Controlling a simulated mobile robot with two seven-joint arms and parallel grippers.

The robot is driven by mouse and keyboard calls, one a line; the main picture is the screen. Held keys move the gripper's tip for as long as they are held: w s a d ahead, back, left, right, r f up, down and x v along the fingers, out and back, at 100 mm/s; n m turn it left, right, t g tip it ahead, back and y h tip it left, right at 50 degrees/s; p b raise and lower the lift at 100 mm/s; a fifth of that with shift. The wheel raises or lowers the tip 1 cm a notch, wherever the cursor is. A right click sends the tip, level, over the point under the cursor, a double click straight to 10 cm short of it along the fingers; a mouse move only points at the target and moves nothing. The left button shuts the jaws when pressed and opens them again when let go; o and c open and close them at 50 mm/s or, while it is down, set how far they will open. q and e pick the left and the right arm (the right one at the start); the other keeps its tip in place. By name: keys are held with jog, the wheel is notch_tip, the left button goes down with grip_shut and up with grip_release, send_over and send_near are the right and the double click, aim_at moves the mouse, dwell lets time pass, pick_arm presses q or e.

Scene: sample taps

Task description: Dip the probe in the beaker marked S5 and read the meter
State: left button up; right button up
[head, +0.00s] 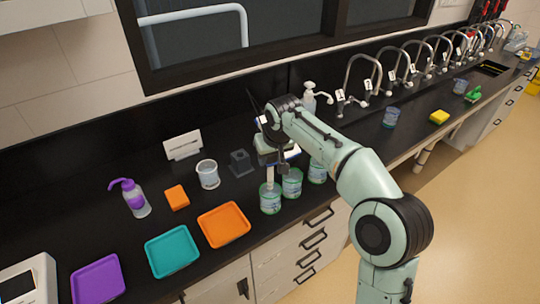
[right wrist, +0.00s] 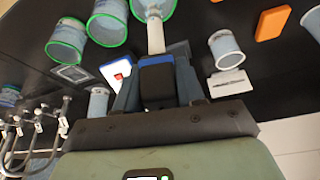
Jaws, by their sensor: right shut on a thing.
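Three green-rimmed beakers stand in a row: the left one (head: 270,201), the middle one (head: 291,186) and the right one (head: 317,172). Their marks are too small to read. My right gripper (head: 281,165) is shut on the probe, whose pale shaft (head: 269,174) points down at the mouth of the left beaker. In the right wrist view the probe shaft (right wrist: 155,36) overlaps that beaker's rim; I cannot tell how deep the tip is. A white and blue device with a red spot (right wrist: 117,70), perhaps the meter, is partly hidden by the gripper. My left gripper is out of view.
Left of the beakers are a dark block (head: 240,163), a white cup (head: 208,174), a white stand (head: 183,146), an orange block (head: 177,197) and a purple-topped bottle (head: 131,198). Orange (head: 224,225), teal (head: 172,251) and purple (head: 98,281) trays line the front. Taps (head: 361,80) run along the right.

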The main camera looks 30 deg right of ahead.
aim_at(270, 177)
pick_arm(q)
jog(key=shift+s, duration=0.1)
pick_arm(e)
jog(key=shift+f, duration=0.1)
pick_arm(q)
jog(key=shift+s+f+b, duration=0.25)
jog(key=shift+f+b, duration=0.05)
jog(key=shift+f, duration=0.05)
pick_arm(e)
jog(key=shift+f, duration=0.6)
jog(key=shift+s+f+b, duration=0.1)
jog(key=shift+f+b, duration=0.35)
jog(key=shift+f, duration=0.6)
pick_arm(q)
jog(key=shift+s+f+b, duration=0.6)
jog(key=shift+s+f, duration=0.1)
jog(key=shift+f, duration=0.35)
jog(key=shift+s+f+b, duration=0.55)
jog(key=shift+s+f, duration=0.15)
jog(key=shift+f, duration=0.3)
pick_arm(e)
jog(key=shift+f, duration=2.45)
dwell(1.3)
